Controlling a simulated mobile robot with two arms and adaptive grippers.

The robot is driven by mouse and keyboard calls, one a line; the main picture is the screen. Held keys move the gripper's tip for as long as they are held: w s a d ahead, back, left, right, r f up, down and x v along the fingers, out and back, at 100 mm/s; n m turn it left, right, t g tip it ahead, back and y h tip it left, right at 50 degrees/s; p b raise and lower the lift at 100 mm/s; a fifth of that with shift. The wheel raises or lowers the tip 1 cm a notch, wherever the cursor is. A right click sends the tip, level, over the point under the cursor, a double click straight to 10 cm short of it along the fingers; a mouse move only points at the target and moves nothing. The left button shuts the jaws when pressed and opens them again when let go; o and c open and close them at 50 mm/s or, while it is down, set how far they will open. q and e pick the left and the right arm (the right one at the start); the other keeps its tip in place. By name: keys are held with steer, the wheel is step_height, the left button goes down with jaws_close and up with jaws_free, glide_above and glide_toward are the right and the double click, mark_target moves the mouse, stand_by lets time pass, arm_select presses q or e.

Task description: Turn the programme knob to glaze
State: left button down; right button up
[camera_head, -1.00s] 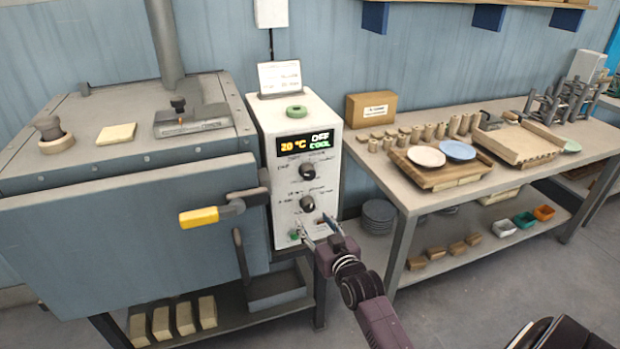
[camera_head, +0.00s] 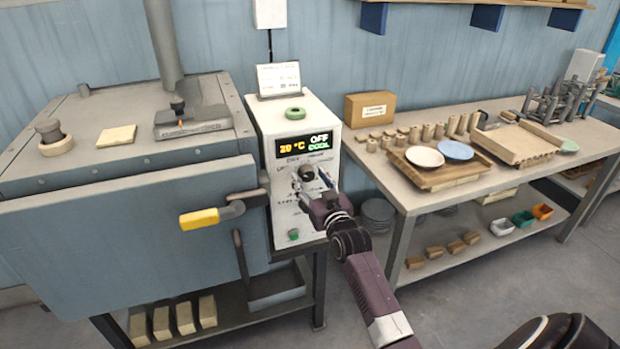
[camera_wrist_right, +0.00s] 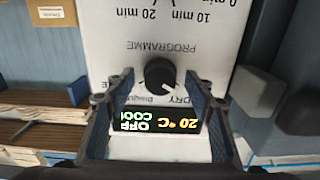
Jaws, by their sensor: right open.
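The programme knob (camera_head: 306,172) is the upper black knob on the white control box (camera_head: 266,190), below a display reading 20 °C, OFF, COOL. My right gripper (camera_head: 312,184) is open in front of it and partly covers the panel. In the right wrist view the knob (camera_wrist_right: 158,75) sits between the open fingertips (camera_wrist_right: 158,84), with a gap on each side. That view is upside down, with PROGRAMME, DRY and Bisque readable near the knob. The glaze label cannot be made out. My left gripper is not in view.
A kiln with a yellow-ended door handle (camera_head: 200,217) stands left of the box. A green button (camera_head: 293,234) is low on the panel. A workbench (camera_head: 410,195) with plates and small pots stands to the right.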

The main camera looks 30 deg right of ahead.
steer(key=c, duration=1.2)
steer(key=shift+o, duration=0.2)
